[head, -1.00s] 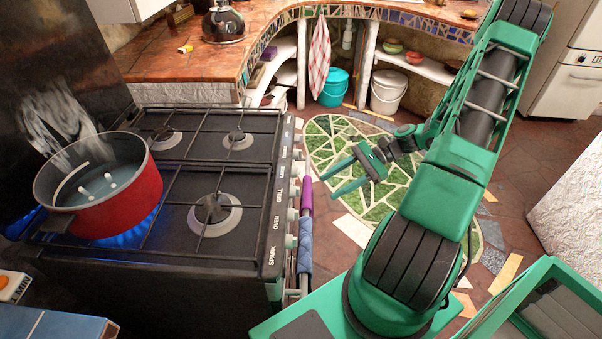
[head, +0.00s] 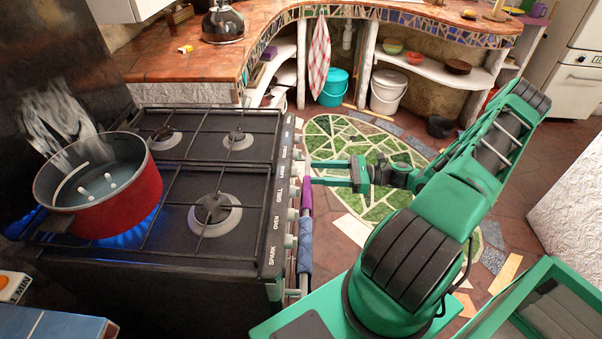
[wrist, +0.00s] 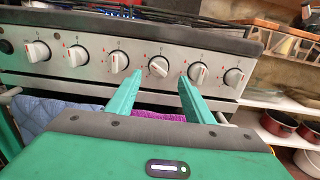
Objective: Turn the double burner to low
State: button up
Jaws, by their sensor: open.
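The stove's front panel carries a row of white control knobs; in the wrist view several stand side by side. One knob (wrist: 158,67) lies just beyond and between my fingertips, turned at a slant. I cannot read which burner it serves. My gripper (wrist: 152,82) is open and empty, its two green fingers pointing at the panel. In the head view my gripper (head: 315,171) is level with the panel's middle, right of the knobs. I cannot tell whether it touches one. A red pot (head: 110,195) sits over a blue flame (head: 125,236) on the near left burner.
An oven-rail cloth, purple and blue (head: 305,240), hangs below the knobs, close under my fingers. Neighbouring knobs (wrist: 118,62) and (wrist: 198,73) flank the fingers closely. The green patterned floor (head: 350,150) right of the stove is open. A kettle (head: 222,22) stands on the counter behind.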

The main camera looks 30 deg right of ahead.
aim_at(296, 172)
jog(key=x, duration=0.5)
jog(key=shift+w+a, duration=0.15)
jog(key=shift+a, duration=0.1)
